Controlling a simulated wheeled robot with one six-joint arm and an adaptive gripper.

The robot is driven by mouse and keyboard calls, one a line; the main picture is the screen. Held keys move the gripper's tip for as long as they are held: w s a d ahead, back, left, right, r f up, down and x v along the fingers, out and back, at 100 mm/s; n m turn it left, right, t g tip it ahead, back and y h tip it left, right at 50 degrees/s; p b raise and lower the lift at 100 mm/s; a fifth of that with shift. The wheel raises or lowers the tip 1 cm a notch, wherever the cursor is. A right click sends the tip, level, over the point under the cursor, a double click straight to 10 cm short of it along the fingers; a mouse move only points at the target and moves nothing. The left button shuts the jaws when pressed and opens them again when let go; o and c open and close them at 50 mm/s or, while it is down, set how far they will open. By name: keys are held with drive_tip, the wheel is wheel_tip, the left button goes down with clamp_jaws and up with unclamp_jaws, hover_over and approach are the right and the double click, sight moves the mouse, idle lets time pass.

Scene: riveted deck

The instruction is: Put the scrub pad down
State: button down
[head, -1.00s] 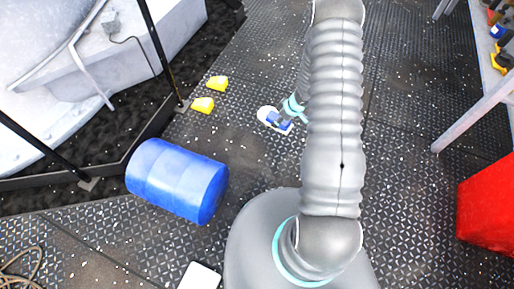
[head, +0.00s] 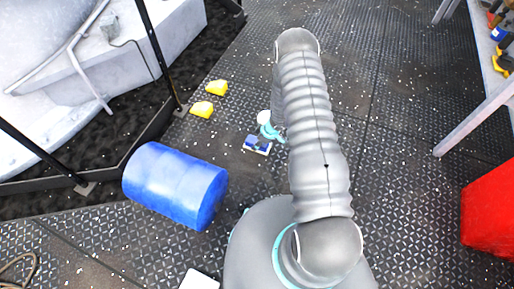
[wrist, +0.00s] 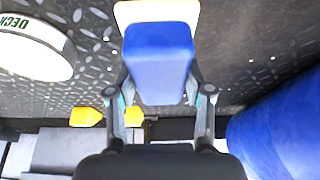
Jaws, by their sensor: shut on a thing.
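The scrub pad (head: 257,148) is a blue block with a whitish layer on one face. My gripper (wrist: 160,82) is shut on its blue part (wrist: 158,55), one finger on each side in the wrist view. In the head view the pad is low over the deck, left of my arm; I cannot tell whether it touches. A round white disc with dark lettering (wrist: 35,48) lies beside the pad, apart from it; in the head view the disc (head: 264,117) is just beyond the pad, partly hidden by my gripper.
A blue barrel (head: 175,185) lies left of my base. Two yellow blocks (head: 202,109) (head: 216,87) stand near the black railing post. A red box (head: 489,215) is at the right. The deck around the pad is mostly clear.

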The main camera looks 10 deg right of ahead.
drive_tip(key=shift+a+f, duration=0.3)
drive_tip(key=shift+f, duration=0.05)
wheel_tip(320, 180, down, 4)
drive_tip(key=shift+w+r, duration=0.1)
drive_tip(key=shift+r, duration=0.1)
drive_tip(key=shift+c, duration=1.2)
unclamp_jaws()
